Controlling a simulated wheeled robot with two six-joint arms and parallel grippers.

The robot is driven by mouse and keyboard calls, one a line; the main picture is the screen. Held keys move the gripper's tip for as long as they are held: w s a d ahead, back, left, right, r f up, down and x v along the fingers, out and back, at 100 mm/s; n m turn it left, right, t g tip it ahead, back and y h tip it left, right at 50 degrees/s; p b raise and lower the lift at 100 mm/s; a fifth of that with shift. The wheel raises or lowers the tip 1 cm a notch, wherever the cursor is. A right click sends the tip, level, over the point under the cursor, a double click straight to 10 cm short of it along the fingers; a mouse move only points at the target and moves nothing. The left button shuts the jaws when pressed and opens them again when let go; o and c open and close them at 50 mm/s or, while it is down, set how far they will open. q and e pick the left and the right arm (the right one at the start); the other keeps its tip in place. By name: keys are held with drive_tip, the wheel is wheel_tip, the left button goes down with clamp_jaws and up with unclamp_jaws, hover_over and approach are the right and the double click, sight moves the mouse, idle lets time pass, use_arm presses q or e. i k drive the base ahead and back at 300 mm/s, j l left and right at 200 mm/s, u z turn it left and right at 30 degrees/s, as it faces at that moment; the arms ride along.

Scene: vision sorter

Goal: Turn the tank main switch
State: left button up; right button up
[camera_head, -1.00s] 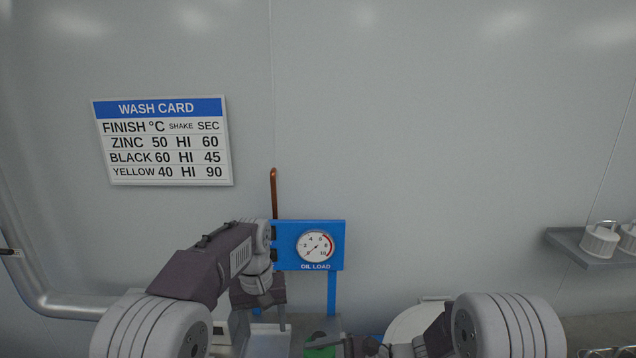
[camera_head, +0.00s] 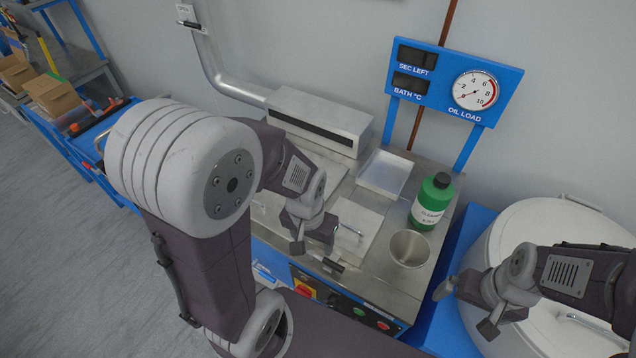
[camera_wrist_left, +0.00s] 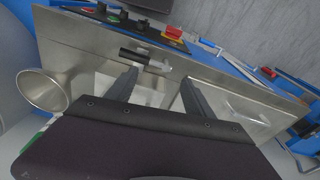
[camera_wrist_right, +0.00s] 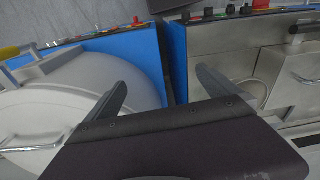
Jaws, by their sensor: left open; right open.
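The main switch (camera_head: 304,288), a red knob on a yellow plate, sits at the left end of the black control panel on the tank's front. It also shows at the top of the left wrist view (camera_wrist_left: 173,34) and the top edge of the right wrist view (camera_wrist_right: 260,4). My left gripper (camera_head: 316,248) is open and empty above the tank top, behind and above the switch, apart from it. In the left wrist view its fingers (camera_wrist_left: 160,90) straddle empty space. My right gripper (camera_head: 466,308) is open and empty by the round white lid, well right of the switch.
Green (camera_head: 359,311) and red buttons are on the same panel. A steel cup (camera_head: 409,248) and green bottle (camera_head: 432,202) stand on the tank's right side. A black handle (camera_head: 333,264) is at the top's front edge. A blue gauge board (camera_head: 432,80) rises behind. Open floor lies left.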

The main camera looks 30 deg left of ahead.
sight(303, 290)
drive_tip(key=k+j+u, duration=0.1)
drive_tip(key=u, duration=0.3)
drive_tip(key=k+j+u, duration=0.2)
drive_tip(key=u, duration=0.2)
